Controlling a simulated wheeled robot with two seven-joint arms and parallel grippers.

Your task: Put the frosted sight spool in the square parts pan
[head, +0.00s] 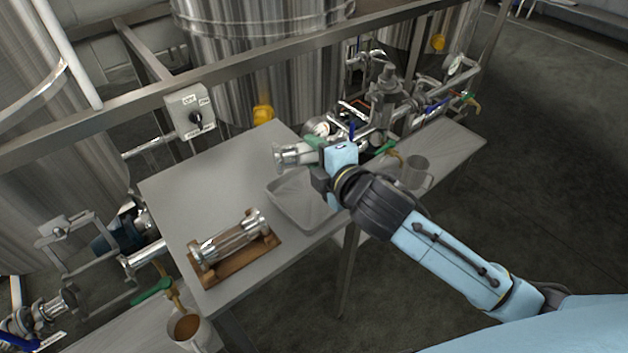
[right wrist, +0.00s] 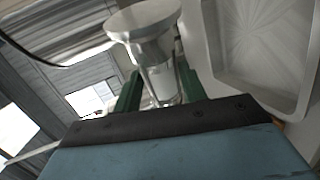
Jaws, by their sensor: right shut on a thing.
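My right gripper (head: 316,152) is shut on a short spool (head: 290,154) with a wide metal flange. In the right wrist view the spool (right wrist: 152,55) sits between the green fingers, its flange pointing away; its pale middle, which looks like the frosted sight spool, is partly hidden by them. The square parts pan (head: 290,197), light grey and shallow, stands on the bench below and just in front of the held spool. The pan (right wrist: 225,75) shows at right in the wrist view, its visible floor empty. My left gripper is out of view.
A longer sight spool (head: 228,243) with metal ends lies on a wooden cradle (head: 236,265) left of the pan. A metal mug (head: 413,173) and valve piping (head: 388,95) stand to the right. The bench (head: 190,185) is clear behind the cradle.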

